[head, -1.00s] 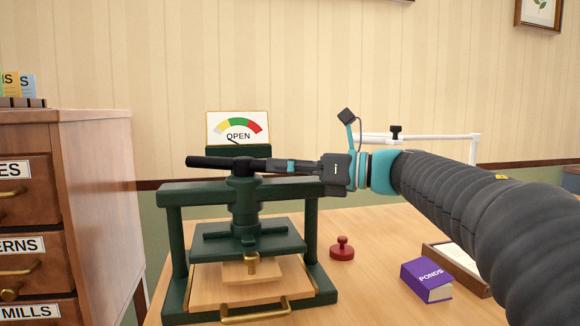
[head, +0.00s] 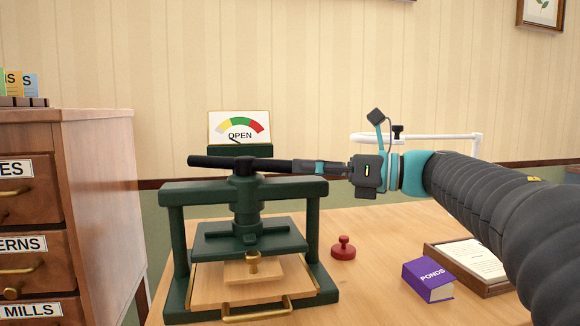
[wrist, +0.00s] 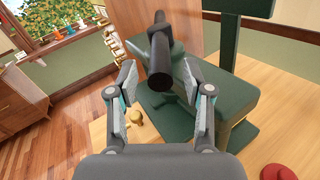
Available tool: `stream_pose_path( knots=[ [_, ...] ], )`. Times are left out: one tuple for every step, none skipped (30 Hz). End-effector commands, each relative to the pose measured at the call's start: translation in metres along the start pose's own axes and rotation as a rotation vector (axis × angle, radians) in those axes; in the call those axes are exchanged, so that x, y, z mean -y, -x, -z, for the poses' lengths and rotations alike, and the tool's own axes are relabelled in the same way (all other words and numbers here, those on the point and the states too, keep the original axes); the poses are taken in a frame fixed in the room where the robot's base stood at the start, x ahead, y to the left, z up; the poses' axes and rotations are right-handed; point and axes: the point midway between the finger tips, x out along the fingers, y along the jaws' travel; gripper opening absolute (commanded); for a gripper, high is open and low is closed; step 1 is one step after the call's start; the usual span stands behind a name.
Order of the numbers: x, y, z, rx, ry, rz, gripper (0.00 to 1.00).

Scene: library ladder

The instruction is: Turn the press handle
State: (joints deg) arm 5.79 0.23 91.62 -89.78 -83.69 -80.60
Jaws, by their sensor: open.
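The dark green press (head: 250,240) stands on the wooden table. Its black bar handle (head: 222,162) lies roughly level across the top of the screw column, pointing left and right. My gripper (head: 320,168) is at the handle's right end, with its jaws open. In the wrist view the black handle (wrist: 159,50) points at the camera, and its near end lies between the spread fingers (wrist: 160,75), with gaps on both sides. The gauge (head: 239,129) behind the press reads OPEN, its needle toward the left.
A red knobbed stamp (head: 343,248), a purple PONDS book (head: 428,280) and a framed sheet (head: 472,262) lie right of the press. A drawer cabinet (head: 100,200) stands at left. Brass knob and board (head: 252,270) sit under the press plate.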

Motion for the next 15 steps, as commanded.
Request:
stream_pose_path(
  knots=[
    [0.001,0.012,0.0,0.001,0.0,0.005,0.51],
    [0.001,0.018,0.0,0.001,0.0,0.006,0.51],
    [0.001,0.025,0.0,0.001,0.0,0.005,0.51],
    [0.001,0.031,0.0,0.001,0.0,0.005,0.51],
    [0.001,0.036,0.0,0.001,0.0,0.005,0.51],
    [0.001,0.043,0.0,0.001,0.0,0.004,0.51],
    [0.001,0.047,0.0,0.001,0.0,0.004,0.51],
    [0.001,0.051,0.0,0.001,0.0,0.003,0.51],
    [0.001,0.057,0.0,0.001,0.0,0.003,0.51],
    [0.001,0.06,0.0,0.001,0.0,0.003,0.51],
    [0.0,0.062,0.0,0.001,0.0,0.002,0.51],
    [0.0,0.066,0.0,0.0,0.0,0.001,0.51],
    [0.0,0.068,0.0,0.001,0.0,0.002,0.51],
    [0.0,0.069,0.0,0.0,0.0,0.001,0.51],
    [0.0,0.071,0.0,0.0,0.0,0.001,0.51]
  ],
)
